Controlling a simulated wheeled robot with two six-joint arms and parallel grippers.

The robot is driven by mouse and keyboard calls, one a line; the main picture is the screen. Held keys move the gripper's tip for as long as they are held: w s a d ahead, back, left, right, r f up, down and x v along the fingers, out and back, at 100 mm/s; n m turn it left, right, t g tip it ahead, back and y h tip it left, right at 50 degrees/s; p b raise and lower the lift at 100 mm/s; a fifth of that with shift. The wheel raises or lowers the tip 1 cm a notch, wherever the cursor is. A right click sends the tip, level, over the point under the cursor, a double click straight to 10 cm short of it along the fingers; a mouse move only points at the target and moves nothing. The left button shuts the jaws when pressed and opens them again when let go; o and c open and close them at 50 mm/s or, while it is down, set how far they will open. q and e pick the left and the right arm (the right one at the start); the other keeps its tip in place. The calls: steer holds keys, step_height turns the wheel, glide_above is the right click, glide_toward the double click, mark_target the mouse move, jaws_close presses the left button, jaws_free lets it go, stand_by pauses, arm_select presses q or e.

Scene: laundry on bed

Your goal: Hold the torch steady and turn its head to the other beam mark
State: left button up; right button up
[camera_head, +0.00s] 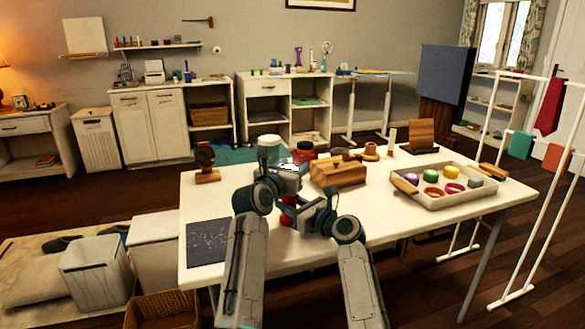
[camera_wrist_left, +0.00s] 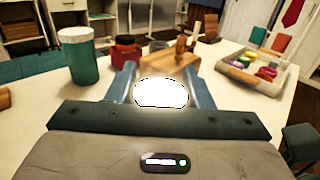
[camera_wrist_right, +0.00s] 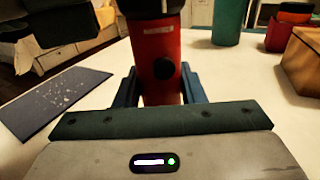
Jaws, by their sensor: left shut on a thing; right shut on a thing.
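The torch has a red body (camera_wrist_right: 160,52) with a round dark button and a small pale label, and a dark upper part above it. It stands upright between my grippers; its red body also shows in the head view (camera_head: 287,216). My right gripper (camera_head: 290,208) is shut on the red body, low down. My left gripper (camera_head: 289,178) is above, shut on the torch head. In the left wrist view the lit white lens (camera_wrist_left: 160,93) sits between the left fingers. I cannot make out the beam marks.
The white table (camera_head: 400,222) carries a wooden box (camera_head: 338,173), a green jar with white lid (camera_wrist_left: 79,60), a red jar (camera_wrist_left: 126,52) and a tray (camera_head: 440,203) of small coloured things. A dark sheet (camera_head: 208,243) lies at the front left. The front right is clear.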

mark_target(292, 165)
stand_by(0.3)
arm_select(q)
steer(key=o, duration=1)
steer(key=shift+r, duration=0.1)
step_height(292, 165, up, 10)
steer(key=shift+f, duration=0.15)
